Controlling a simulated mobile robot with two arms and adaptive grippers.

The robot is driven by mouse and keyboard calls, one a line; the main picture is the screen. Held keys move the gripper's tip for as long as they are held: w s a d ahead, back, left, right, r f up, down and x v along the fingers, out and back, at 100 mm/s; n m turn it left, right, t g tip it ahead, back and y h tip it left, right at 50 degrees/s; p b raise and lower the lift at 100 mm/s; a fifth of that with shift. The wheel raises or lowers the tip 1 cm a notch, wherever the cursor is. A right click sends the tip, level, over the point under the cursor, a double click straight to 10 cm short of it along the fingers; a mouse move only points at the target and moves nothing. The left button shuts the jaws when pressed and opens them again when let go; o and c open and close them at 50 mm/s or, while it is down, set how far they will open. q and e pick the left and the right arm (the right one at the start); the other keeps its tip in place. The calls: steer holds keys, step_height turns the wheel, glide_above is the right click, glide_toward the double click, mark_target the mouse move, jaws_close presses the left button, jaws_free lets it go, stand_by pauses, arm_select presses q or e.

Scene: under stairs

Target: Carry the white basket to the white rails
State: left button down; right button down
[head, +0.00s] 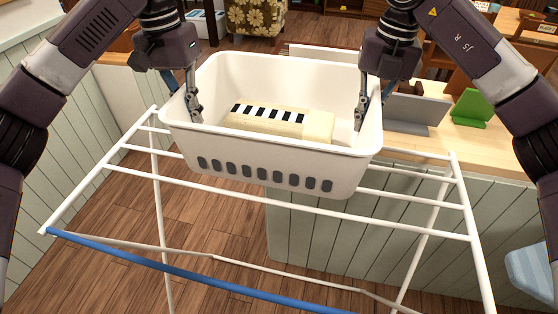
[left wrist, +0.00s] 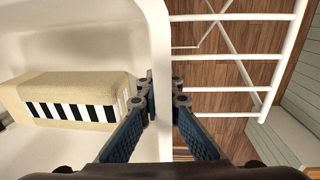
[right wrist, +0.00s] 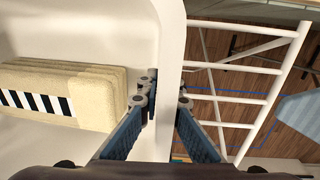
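The white basket (head: 230,155) is in the middle of the head view, with slots along its near wall. A cream folded cloth with black stripes (head: 318,127) lies inside it; it also shows in the left wrist view (left wrist: 80,88). My left gripper (head: 193,112) is shut on the basket's left wall, one finger on each side. My right gripper (head: 361,118) is shut on the right wall in the same way. The white rails (head: 240,194) of a drying rack lie under and in front of the basket. I cannot tell if the basket touches them.
A wooden counter (head: 440,135) stands behind on the right, with a green stand (head: 472,108) and a grey stand (head: 410,112) on it. A blue rail (head: 180,271) runs along the rack's near side. A patterned armchair (head: 255,17) stands at the back. Wooden floor shows below.

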arm_select(q)
steer(key=shift+f, duration=0.15)
arm_select(e)
steer(key=shift+f, duration=0.1)
